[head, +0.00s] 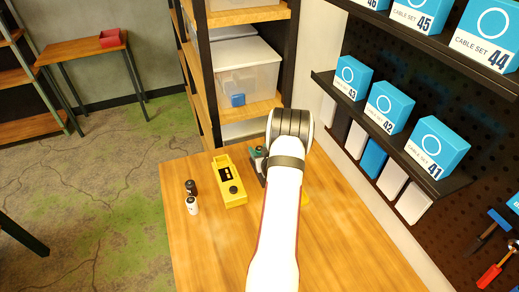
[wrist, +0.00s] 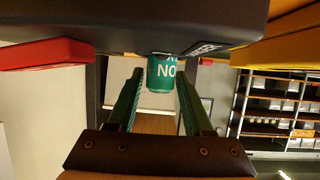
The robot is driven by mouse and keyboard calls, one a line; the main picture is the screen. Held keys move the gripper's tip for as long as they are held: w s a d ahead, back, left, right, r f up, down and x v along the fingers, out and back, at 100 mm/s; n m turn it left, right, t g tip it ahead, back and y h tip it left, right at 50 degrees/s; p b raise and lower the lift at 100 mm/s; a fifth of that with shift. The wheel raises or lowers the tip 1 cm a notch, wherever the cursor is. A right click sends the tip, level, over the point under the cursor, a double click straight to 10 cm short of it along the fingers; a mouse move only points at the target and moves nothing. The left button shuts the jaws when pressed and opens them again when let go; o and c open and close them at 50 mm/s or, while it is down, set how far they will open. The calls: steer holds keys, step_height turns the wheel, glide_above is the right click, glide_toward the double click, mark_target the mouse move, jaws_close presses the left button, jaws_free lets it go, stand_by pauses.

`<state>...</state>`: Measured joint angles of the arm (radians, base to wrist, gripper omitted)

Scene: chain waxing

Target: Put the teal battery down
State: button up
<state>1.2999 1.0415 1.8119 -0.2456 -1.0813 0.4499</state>
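The teal battery (wrist: 161,76) shows in the wrist view as a short cylinder with white lettering, part of which reads "NO". One end meets a dark box-like body (wrist: 130,25) at the top of that view, which hides the rest of it. My gripper (wrist: 160,84) has its two green fingers apart, one on each side of the battery, with a visible gap beside it. In the head view my arm hides most of this spot. A small teal patch (head: 258,151) shows beside the wrist, above a dark object; I cannot tell whether it is the battery.
On the wooden table (head: 215,255), a yellow box (head: 229,180) with black parts stands left of my arm. A black bottle (head: 191,187) and a white bottle (head: 193,205) stand farther left. Shelves with blue boxes (head: 433,147) line the right. The table's front left is clear.

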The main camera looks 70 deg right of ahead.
steer(key=shift+o, duration=0.9)
